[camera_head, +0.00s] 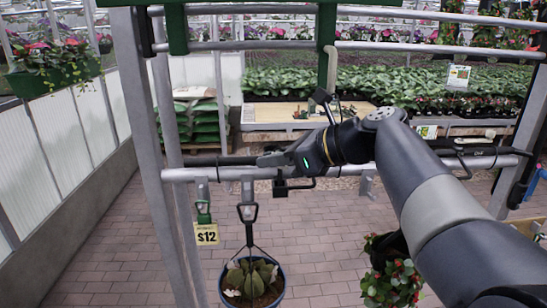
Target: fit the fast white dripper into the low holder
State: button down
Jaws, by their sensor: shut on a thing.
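My gripper (268,160) reaches in from the right, its fingers pointing left along the grey horizontal rail (222,173). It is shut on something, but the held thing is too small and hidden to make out. I cannot pick out a white dripper. Grey bracket-like holders hang from the rail, one on the left (202,190), one in the middle (247,188) and one on the right (367,187); I cannot tell which is the low holder. A black fitting (281,187) sits on the rail just below my gripper.
A potted plant (251,280) hangs by a black hanger below the middle bracket. A green clip with a yellow $12 tag (206,234) hangs left. A red-flowered plant (392,280) hangs right, near my arm. Grey posts frame the left; plant benches stand behind.

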aim_at(274, 181)
jog(key=shift+f, duration=0.1)
jog(key=shift+f+b, duration=0.85)
jog(key=shift+f, duration=0.55)
jog(key=c, duration=1.4)
grip_release()
jog(key=b+v, duration=0.1)
jog(key=v, duration=0.9)
jog(key=shift+s+d+r, duration=0.1)
jog(key=shift+d+r, duration=0.05)
jog(key=shift+d, duration=0.2)
jog(key=shift+a, duration=0.15)
